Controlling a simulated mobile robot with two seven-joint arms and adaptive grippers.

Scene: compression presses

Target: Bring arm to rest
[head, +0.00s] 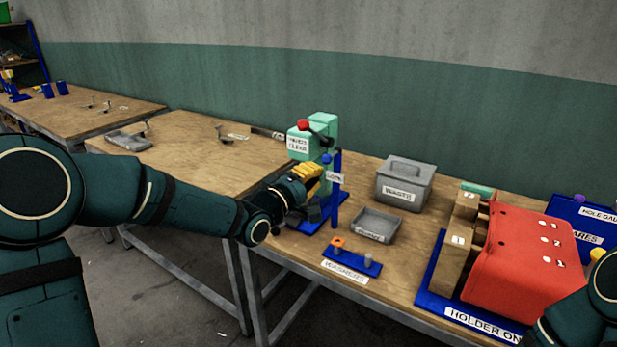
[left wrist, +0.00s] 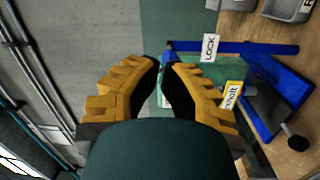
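My left arm reaches in from the left in the head view. Its left gripper (head: 312,178), with yellow fingers, is beside the green press (head: 322,128) with a red knob and its blue upright (head: 336,190). In the left wrist view the two yellow fingers of the left gripper (left wrist: 162,72) have dark tips with a narrow gap between them and nothing held. Behind them are the green press body (left wrist: 228,72), a white LOCK tag (left wrist: 210,48) and blue frame parts. My right arm shows only in part at the lower right; its gripper is out of view.
Right of the press are a grey lidded waste box (head: 405,180), a grey tray (head: 376,224) and a small blue peg stand (head: 352,258). Further right are a red holder (head: 525,265), tan blocks (head: 448,262) and a blue gauge board (head: 590,220). The left table (head: 185,155) has free room.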

